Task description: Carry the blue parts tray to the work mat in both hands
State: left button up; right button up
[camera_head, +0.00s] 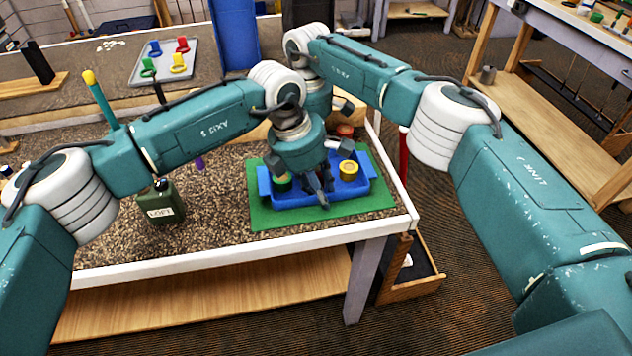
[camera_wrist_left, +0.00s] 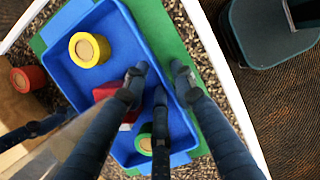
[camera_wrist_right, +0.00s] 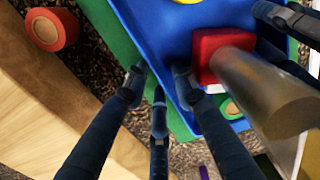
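The blue parts tray (camera_head: 296,196) lies on the green work mat (camera_head: 265,218). Yellow (camera_head: 348,170) and green round parts are in the tray, and wrist views show a red block with a metal post (camera_wrist_right: 270,88). My left gripper (camera_head: 325,198) is at the tray's near side. In the left wrist view its fingers (camera_wrist_left: 158,80) straddle the tray wall, apart, with a gap. My right gripper is mostly hidden in the head view. In the right wrist view its fingers (camera_wrist_right: 158,82) straddle the opposite wall, also apart. Contact with the walls is unclear.
A red round part (camera_wrist_left: 27,79) stands outside the tray near a wooden piece. A green LOFT can (camera_head: 162,203) stands left of the mat. A grey tray (camera_head: 150,72) with coloured parts is further back. The table's white edge (camera_head: 250,248) runs close in front of the mat.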

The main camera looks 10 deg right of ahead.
pick_arm(q)
jog(key=shift+r, duration=0.1)
pick_arm(e)
jog(key=shift+r, duration=0.3)
pick_arm(q)
jog(key=v, duration=1.1)
jog(key=shift+r, duration=0.35)
pick_arm(e)
notch_tip(320, 180, up, 11)
jog(key=shift+r, duration=0.2)
pick_arm(q)
jog(key=shift+a, duration=0.1)
